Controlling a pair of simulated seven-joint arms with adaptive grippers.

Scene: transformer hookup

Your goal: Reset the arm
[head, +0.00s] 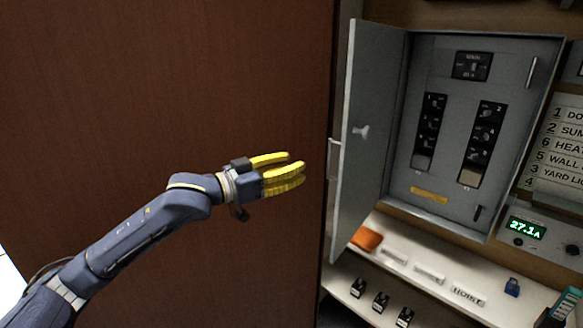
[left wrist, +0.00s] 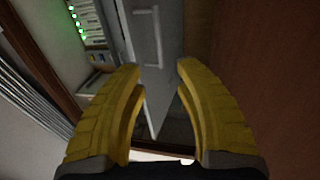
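My left gripper (head: 302,172) is in the middle of the head view, in front of a brown wooden panel. Its yellow fingers point right and are apart. The left wrist view also shows the left gripper (left wrist: 158,72) with its two fingers spread and nothing between them. Beyond the fingertips is the grey cabinet door (head: 365,130), swung open; it also shows in the left wrist view (left wrist: 152,40). The gripper does not appear to touch the door. My right gripper is in neither view.
The grey breaker panel (head: 428,195) stands open at the right, with black switches inside. A shelf (head: 345,270) below it holds an orange item (head: 367,239), labels, several small black devices and a blue padlock (head: 512,287). A green display (head: 524,228) reads 27.1A. The brown panel (head: 150,90) fills the left.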

